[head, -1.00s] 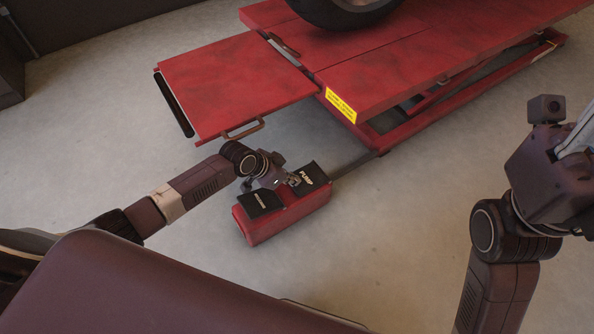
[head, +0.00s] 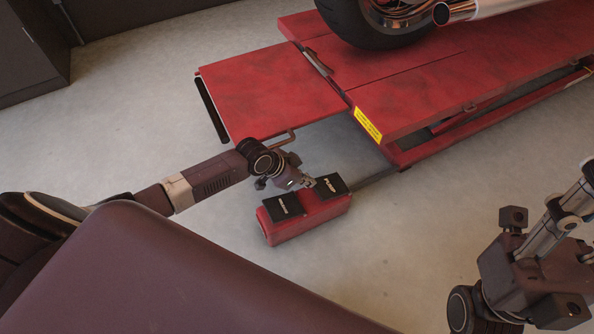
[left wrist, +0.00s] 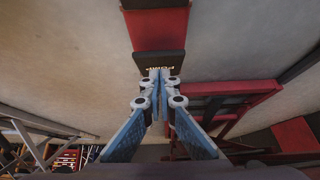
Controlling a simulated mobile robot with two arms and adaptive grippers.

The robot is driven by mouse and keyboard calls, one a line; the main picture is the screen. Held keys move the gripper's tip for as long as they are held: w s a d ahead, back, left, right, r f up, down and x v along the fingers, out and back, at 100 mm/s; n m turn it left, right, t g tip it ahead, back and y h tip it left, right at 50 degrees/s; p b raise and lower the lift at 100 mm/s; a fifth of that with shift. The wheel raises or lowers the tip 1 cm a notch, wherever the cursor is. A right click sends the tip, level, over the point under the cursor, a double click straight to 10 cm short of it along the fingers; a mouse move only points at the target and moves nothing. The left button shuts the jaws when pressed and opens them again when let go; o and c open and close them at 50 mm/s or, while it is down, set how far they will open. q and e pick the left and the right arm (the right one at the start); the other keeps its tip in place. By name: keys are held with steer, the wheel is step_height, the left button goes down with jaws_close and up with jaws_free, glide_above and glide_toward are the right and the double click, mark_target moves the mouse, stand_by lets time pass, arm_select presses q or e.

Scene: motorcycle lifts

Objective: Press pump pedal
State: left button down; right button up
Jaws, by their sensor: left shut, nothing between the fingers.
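The pump unit is a red floor box (head: 300,222) with two black pedals. The right pedal, marked PUMP (head: 333,186), is the pump pedal; it also shows in the left wrist view (left wrist: 173,62). The left pedal (head: 283,206) has small lettering that I cannot read. My left gripper (head: 309,183) is shut and empty, its tips at the near left edge of the pump pedal in the head view. In the left wrist view its fingertips (left wrist: 157,74) overlap the pedal's edge; I cannot tell whether they touch. My right gripper (head: 572,208) is only partly in frame at the right edge.
A dark cabinet (head: 32,45) stands at the back left. The concrete floor right of the pump is clear.

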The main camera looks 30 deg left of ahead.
arm_select(q)
steer(key=p+v, duration=0.1)
steer(key=v, duration=0.1)
steer(key=p+v, duration=0.1)
steer(key=v, duration=0.2)
steer(key=shift+s+a, duration=0.2)
steer(key=shift+s, duration=0.15)
stand_by(0.7)
